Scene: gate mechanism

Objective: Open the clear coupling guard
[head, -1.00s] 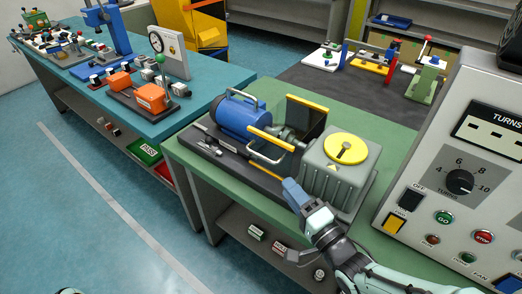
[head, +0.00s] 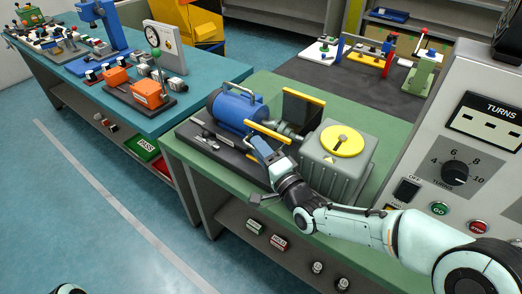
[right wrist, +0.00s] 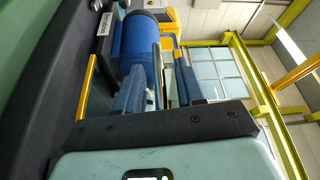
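The coupling guard sits between the blue motor (head: 235,110) and the grey gearbox (head: 335,165). Its front yellow edge bar (head: 268,132) faces me, and a dark panel (head: 300,108) with a yellow top edge stands behind the coupling (head: 288,131). The guard looks down over the coupling; its clear faces are hard to make out. My right gripper (head: 262,150) is at the guard's front, where it mostly hides the metal handle. In the right wrist view its two blue fingers (right wrist: 160,88) are apart, with a thin pale bar (right wrist: 157,75) showing between them. Contact cannot be told.
The grey control box (head: 465,150) with a knob and buttons stands at the right, behind my right arm. A blue-topped bench (head: 120,70) with orange blocks is at the left. The floor (head: 90,230) in front is clear.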

